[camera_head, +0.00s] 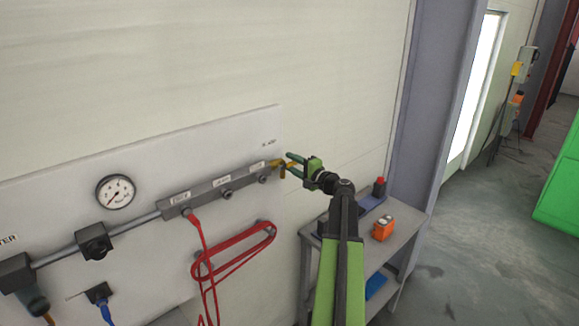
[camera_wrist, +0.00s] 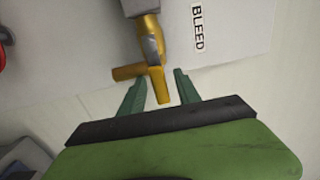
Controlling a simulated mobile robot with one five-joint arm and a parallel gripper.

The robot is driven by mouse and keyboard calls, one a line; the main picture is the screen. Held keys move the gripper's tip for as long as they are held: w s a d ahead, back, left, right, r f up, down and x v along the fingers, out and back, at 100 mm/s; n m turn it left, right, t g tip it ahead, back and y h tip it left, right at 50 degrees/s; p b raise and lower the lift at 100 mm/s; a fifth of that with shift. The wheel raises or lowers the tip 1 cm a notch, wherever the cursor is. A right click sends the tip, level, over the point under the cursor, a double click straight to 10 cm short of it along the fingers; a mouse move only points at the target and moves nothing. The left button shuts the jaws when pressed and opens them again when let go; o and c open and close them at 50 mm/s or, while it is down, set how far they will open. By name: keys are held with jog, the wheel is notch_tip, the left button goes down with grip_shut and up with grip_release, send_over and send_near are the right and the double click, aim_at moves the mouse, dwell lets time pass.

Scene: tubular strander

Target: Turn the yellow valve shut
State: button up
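The yellow valve (camera_wrist: 149,42) sits at the end of the grey manifold bar, beside a "BLEED" label in the wrist view. Its yellow handle (camera_wrist: 159,85) points down toward my gripper, and a short yellow stub sticks out to the left. In the head view the valve (camera_head: 276,166) is small, at the bar's right end. My gripper (camera_wrist: 158,88) is open, with a green finger on each side of the handle's lower end. Gaps show between handle and fingers. In the head view my gripper (camera_head: 287,164) reaches the valve from the right; exact depth is hard to tell.
The white panel (camera_head: 110,165) carries a pressure gauge (camera_head: 115,192), the manifold bar (camera_head: 210,192) and a coiled red hose (camera_head: 235,257). A grey cart (camera_head: 310,236) with an orange box (camera_head: 383,229) stands below my arm. A grey column (camera_head: 430,130) rises at right.

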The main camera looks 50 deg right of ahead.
grip_shut()
dwell(1.4)
